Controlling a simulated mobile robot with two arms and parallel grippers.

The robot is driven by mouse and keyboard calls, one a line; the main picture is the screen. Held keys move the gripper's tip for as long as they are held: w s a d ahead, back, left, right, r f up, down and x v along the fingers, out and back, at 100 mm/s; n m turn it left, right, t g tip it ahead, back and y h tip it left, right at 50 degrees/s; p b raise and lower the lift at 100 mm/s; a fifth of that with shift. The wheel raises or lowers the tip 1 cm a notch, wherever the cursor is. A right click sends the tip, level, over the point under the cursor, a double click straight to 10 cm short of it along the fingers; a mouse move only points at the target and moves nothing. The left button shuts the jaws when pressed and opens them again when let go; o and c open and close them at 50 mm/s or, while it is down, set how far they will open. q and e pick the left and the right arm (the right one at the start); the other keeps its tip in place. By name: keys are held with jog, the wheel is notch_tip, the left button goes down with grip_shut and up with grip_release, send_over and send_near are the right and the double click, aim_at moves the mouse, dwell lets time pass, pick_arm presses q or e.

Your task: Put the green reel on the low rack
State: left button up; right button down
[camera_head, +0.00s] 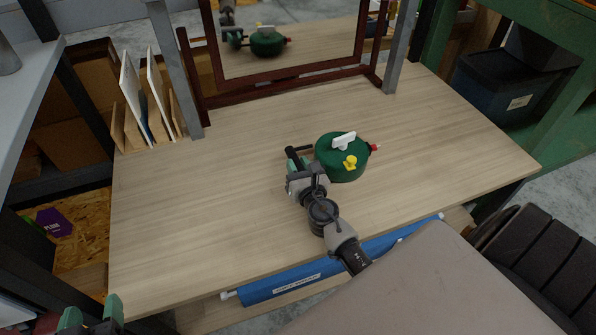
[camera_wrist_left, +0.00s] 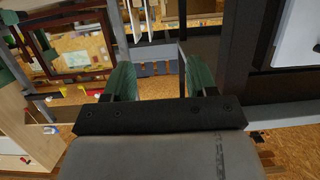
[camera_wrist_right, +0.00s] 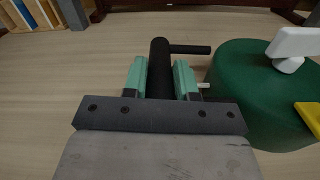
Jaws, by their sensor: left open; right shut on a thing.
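The green reel (camera_head: 336,168), a squat round drum with a white knob, yellow part and red tip, is over the right half of the plank bench. I cannot tell whether it touches the bench. My right gripper (camera_head: 301,172) is at its left side, shut on a black upright grip with a side bar. In the right wrist view the grip (camera_wrist_right: 160,65) stands between the fingers and the reel (camera_wrist_right: 245,85) is just right of them; their join is hidden. My left gripper (camera_head: 92,318) is open and empty at the bottom left, off the bench. I cannot identify the low rack for certain.
A dark red framed mirror (camera_head: 290,79) stands at the bench's back. A wooden divider with upright boards (camera_head: 130,85) is at the back left. A blue roll (camera_head: 290,283) lies along the front edge. The bench's left and middle (camera_head: 200,200) are clear.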

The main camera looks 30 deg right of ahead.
pick_arm(q)
jog(key=shift+w+d+r+t+h, duration=0.15)
jog(key=shift+w+r+t+h, duration=0.05)
jog(key=shift+r+t, duration=0.35)
jog(key=shift+w+d+r+t+h, duration=0.1)
jog(key=shift+w+r+t+h, duration=0.1)
jog(key=shift+r+t, duration=0.3)
pick_arm(e)
jog(key=shift+f, duration=0.35)
jog(key=c, duration=0.9)
grip_release()
jog(key=shift+f, duration=0.1)
